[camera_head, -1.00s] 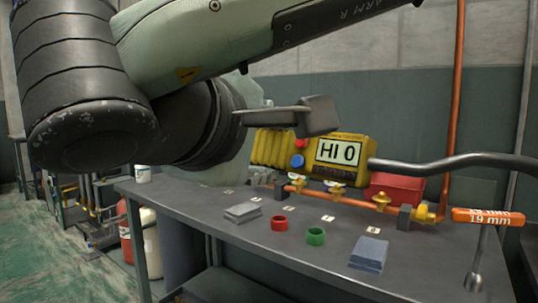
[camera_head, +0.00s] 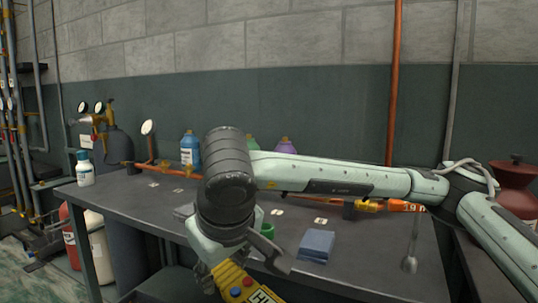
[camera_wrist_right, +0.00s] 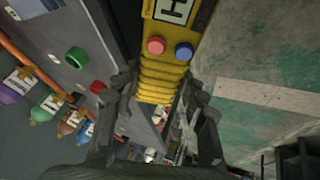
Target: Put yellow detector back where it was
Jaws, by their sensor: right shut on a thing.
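The yellow detector (camera_head: 236,282) has a display and a red and a blue button. It is at the bottom of the head view, by the bench's front edge, partly cut off by the frame. My right gripper (camera_head: 240,264) is shut on its ribbed yellow body. In the right wrist view, the detector (camera_wrist_right: 162,80) lies between the two fingers of the right gripper (camera_wrist_right: 160,88), with its display towards the top edge. My left gripper is not in view.
The grey bench (camera_head: 375,262) carries a blue-grey stack (camera_head: 317,245), a green ring (camera_head: 267,230) and small white labels. A blue bottle (camera_head: 190,150), a purple bottle (camera_head: 285,146) and copper piping stand behind my arm. An orange tag (camera_head: 406,206) is at right. The bench's right front is mostly clear.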

